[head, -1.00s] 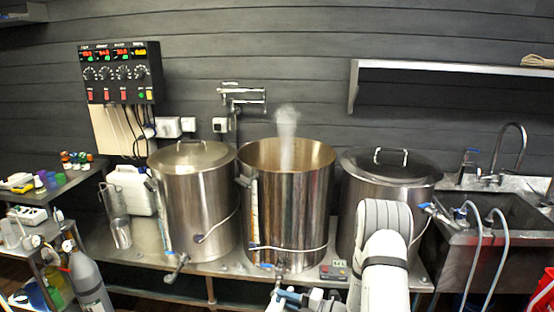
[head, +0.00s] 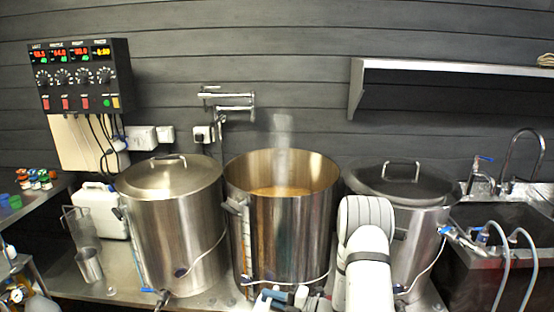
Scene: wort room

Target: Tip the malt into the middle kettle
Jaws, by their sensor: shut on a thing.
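The middle kettle (head: 285,235) is a tall steel pot with no lid. Its mouth is open, and a golden-brown surface shows low inside it. Pale steam rises from it. I cannot tell whether that surface is wort or grain. No container of malt can be made out. My white arm stands in front, between the middle and right kettles. Blue and grey parts show at the bottom edge in front of the middle kettle, but no jaws can be made out there. My gripper and anything in it are out of view.
Lidded kettles stand left (head: 172,230) and right (head: 400,195) of the middle one. A control box (head: 82,75) hangs left, a shelf (head: 450,70) right. A sink (head: 490,255) with hoses is at far right. A white jug (head: 100,210) stands left.

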